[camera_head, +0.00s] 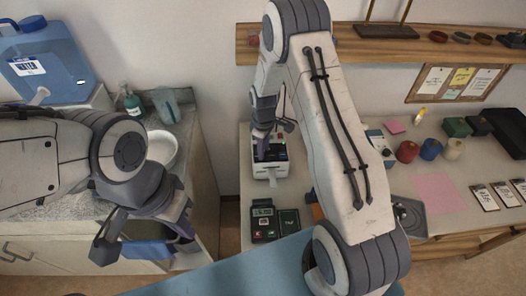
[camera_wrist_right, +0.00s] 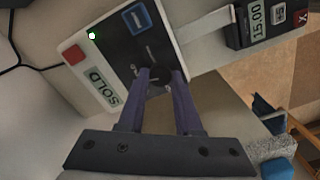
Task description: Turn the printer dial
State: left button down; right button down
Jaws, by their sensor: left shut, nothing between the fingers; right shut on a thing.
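The printer (camera_head: 270,172) is a small white and black box on the counter, below my right gripper (camera_head: 262,142) in the head view. In the right wrist view, the printer (camera_wrist_right: 72,38) has a black top face. My right gripper (camera_wrist_right: 158,80) is shut on the dial there; its purple fingers hide most of the dial. A green light, a red button, a blue button and a "SOLD" label show around it. A paper strip (camera_wrist_right: 205,24) comes out of the printer. My left gripper (camera_head: 187,230) is shut and empty, at the left, away from the printer.
A card terminal (camera_head: 264,220) stands just in front of the printer. Colored rolls (camera_head: 407,151) and a pink sheet (camera_head: 437,192) lie on the right counter. A blue water jug (camera_head: 45,60) and a white bowl (camera_head: 162,148) are at the left. A shelf (camera_head: 440,52) hangs above.

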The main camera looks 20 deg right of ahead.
jog(key=shift+w+m+b, duration=0.1)
jog(key=shift+m+b, duration=0.25)
jog(key=shift+m, duration=1.25)
jog(key=shift+r, duration=0.1)
jog(key=c, duration=0.6)
grip_release()
notch_tip(320, 180, up, 10)
jog(key=b, duration=0.2)
jog(key=shift+r, duration=0.2)
